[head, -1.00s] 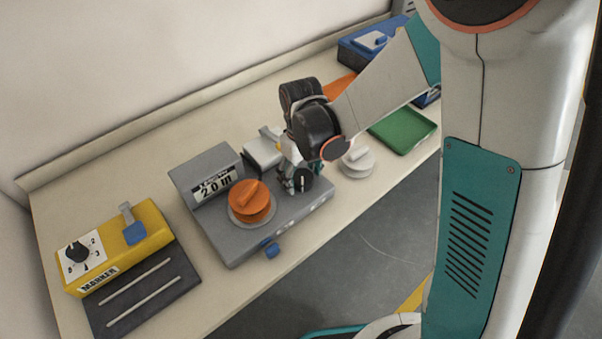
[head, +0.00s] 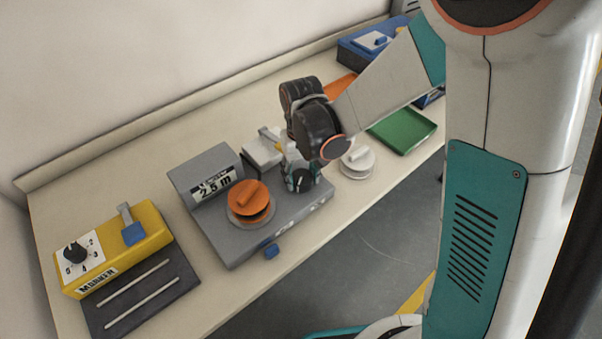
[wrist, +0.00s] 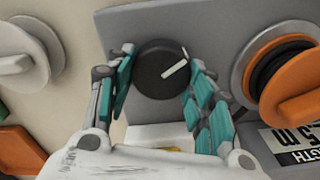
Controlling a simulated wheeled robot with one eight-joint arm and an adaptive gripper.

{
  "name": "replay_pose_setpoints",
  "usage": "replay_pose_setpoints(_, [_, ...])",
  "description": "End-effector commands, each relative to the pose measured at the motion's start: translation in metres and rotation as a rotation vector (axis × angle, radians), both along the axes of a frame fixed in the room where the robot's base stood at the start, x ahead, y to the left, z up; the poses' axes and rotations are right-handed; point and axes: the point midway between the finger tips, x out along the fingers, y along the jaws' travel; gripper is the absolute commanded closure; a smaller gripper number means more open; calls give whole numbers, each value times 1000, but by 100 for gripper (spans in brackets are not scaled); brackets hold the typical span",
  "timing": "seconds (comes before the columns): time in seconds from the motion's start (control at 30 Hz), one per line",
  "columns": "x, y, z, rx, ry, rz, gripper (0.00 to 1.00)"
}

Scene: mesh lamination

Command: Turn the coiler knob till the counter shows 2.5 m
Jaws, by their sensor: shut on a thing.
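The grey coiler (head: 228,240) stands on the bench, with an orange spool (head: 250,198) on its top. Its counter (head: 213,188) reads 2.5 m in the head view; part of that display (wrist: 290,142) also shows in the wrist view. The black coiler knob (wrist: 161,69) has a white pointer line, which points to the upper right in the wrist view. My gripper (wrist: 159,76) is shut on the knob, with one teal finger on each side. In the head view the knob (head: 301,180) is partly covered by my gripper.
A yellow marker unit (head: 115,247) with a dial and a blue lever stands at the left. A white spool (head: 357,163) and a green tray (head: 404,131) lie to the right of the coiler. A blue box (head: 372,44) stands at the far end.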

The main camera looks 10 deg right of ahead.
Motion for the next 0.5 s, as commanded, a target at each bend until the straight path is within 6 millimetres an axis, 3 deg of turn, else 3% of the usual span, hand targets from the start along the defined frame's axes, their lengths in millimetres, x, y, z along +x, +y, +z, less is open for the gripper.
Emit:
replay_pose_setpoints(0.2, [0,0,0,0,0,1,75])
replay_pose_setpoints(0.23, [0,0,0,0,0,1,47])
replay_pose_setpoints(0.3, [0,0,0,0,0,2,31])
replay_pose_setpoints(0.5, [0,0,0,0,0,2,31])
